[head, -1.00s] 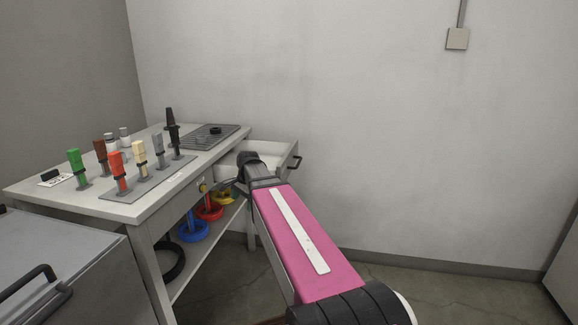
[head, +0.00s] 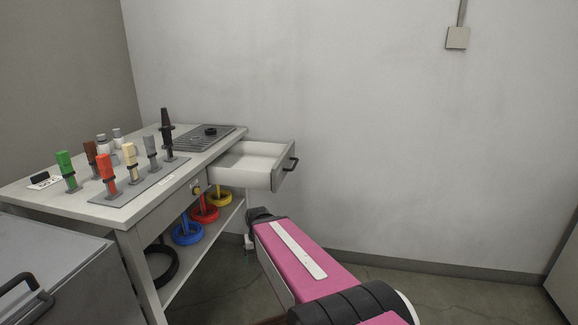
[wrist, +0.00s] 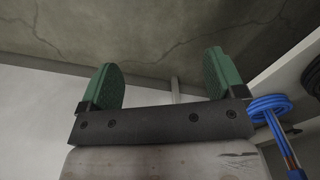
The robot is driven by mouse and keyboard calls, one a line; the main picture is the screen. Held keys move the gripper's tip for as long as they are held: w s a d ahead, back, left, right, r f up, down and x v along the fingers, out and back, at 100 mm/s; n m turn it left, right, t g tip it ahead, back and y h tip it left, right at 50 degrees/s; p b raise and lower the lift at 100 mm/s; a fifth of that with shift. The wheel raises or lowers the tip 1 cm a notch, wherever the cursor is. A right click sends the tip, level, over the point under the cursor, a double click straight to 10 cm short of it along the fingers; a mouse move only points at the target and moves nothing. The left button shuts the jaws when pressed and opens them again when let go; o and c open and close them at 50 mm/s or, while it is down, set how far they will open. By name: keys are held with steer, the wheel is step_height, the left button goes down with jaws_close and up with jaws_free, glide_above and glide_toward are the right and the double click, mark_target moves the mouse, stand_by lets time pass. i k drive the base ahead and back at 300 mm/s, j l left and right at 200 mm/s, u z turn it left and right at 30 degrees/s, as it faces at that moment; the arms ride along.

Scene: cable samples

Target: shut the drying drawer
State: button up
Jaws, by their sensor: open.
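The drying drawer (head: 262,176) is a white, empty-looking tray pulled out from the far right end of the workbench. Its dark handle (head: 291,164) is on the right-hand front face. My arm reaches in from the lower right, and its wrist end is below the drawer, in front of the bench's lower shelf. The fingers are mostly hidden in the head view. In the wrist view my gripper (wrist: 162,72) has two green fingers wide apart with nothing between them. The drawer cannot be made out for certain there.
The workbench (head: 70,203) holds several coloured connectors on stands and a dark grid mat (head: 190,142). Blue (head: 187,233), red (head: 205,213) and yellow (head: 219,198) cable coils sit on the lower shelf. A grey cabinet (head: 50,262) stands at front left. Floor right of the drawer is clear.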

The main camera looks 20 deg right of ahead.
mark_target(255, 165)
steer(key=i+l+z, duration=0.1)
steer(key=i+l, duration=0.6)
steer(key=l, duration=0.15)
